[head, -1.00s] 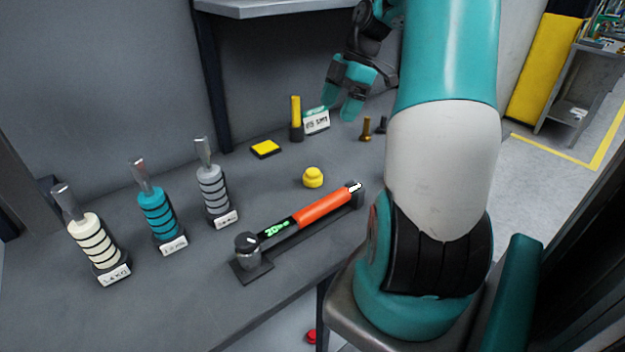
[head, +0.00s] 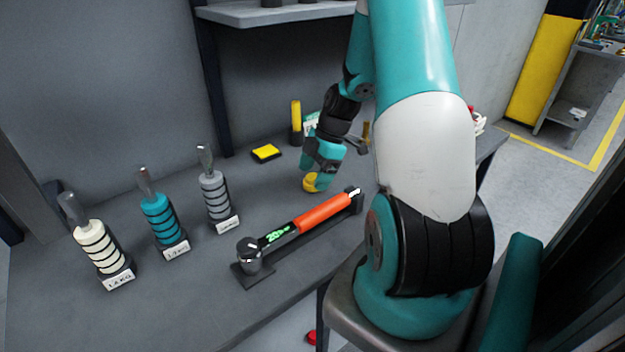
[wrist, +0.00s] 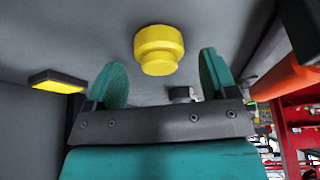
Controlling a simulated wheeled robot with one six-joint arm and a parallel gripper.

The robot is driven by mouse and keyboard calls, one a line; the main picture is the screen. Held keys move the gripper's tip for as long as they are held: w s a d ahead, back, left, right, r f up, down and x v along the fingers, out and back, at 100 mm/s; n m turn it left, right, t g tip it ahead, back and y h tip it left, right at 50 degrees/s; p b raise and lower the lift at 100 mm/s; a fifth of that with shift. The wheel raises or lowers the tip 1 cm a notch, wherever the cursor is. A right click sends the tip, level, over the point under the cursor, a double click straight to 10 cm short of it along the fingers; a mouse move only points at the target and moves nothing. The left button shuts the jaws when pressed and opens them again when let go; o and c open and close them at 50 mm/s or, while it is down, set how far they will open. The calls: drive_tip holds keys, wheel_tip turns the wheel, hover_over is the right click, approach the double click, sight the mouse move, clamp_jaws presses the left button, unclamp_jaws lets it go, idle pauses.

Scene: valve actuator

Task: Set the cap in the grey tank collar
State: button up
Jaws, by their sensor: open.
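The yellow cap (head: 310,183) sits on the grey bench, partly hidden by my gripper in the head view. In the wrist view the cap (wrist: 158,46) shows as a wide round disc with a narrower stepped part. My gripper (head: 320,180) is low over the cap. Its two teal fingers are apart in the wrist view (wrist: 162,74), and the cap appears in line with the gap between them, around or just past the tips. I cannot tell whether a finger touches it. I cannot make out the grey tank collar in either view.
An orange-handled torque wrench (head: 322,213) lies in a cradle close in front of the cap. White, teal (head: 160,217) and grey ringed weights stand to the left. A yellow-topped block (head: 265,152) and an upright yellow-handled tool (head: 296,118) are behind. A shelf (head: 270,14) overhangs the back.

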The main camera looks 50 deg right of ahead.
drive_tip(key=shift+w+a+f, duration=0.1)
drive_tip(key=shift+a+f, duration=0.1)
drive_tip(key=shift+f, duration=0.3)
drive_tip(key=c, duration=1)
drive_tip(key=shift+r, duration=0.1)
